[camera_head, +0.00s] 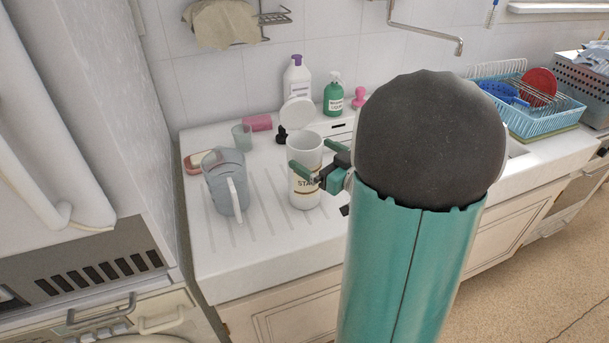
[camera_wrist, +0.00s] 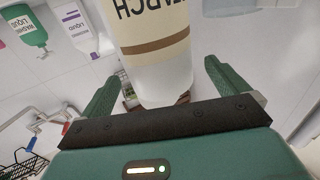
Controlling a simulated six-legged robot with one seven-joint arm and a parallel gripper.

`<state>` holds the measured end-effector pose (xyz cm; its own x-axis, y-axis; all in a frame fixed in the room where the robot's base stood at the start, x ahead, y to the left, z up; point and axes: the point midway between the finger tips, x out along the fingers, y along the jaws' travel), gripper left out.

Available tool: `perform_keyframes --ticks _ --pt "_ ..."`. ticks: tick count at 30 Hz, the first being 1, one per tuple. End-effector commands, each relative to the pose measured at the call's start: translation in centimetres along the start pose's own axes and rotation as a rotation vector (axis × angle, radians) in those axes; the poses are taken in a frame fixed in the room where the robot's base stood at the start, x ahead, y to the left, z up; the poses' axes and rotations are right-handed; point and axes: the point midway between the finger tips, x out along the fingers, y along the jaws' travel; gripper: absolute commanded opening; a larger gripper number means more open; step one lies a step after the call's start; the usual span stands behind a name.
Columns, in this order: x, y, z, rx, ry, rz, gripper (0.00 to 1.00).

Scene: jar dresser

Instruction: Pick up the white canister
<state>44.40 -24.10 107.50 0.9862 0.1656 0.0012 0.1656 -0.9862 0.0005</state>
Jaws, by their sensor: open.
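The white canister (camera_head: 305,186) stands upright on the ribbed drainboard of the white sink counter, with dark lettering and a tan band on it. It also fills the upper middle of the wrist view (camera_wrist: 152,55), upside down, with lettering that reads like "STARCH". My gripper (camera_head: 318,164) is open at the canister, its green fingers at about the canister's upper half. In the wrist view the two fingertips of my gripper (camera_wrist: 157,75) lie on either side of the canister, with gaps showing. Part of the canister's right side is hidden by my gripper in the head view.
Behind are a glass (camera_head: 242,137), a pink sponge (camera_head: 257,123), a white bottle (camera_head: 296,82) and a green pump bottle (camera_head: 334,97). A soap dish (camera_head: 196,163) lies far left. A blue dish rack (camera_head: 545,120) stands right.

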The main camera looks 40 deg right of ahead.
Motion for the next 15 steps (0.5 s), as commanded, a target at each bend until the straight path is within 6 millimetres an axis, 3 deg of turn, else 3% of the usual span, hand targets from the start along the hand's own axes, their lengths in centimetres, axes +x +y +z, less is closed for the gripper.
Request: perform_keyframes --ticks 7,15 --pt "3.8 0.1 -0.2 0.0 -0.001 -0.004 0.99" --pt "4.3 0.1 -0.2 0.0 0.0 -0.002 0.99"
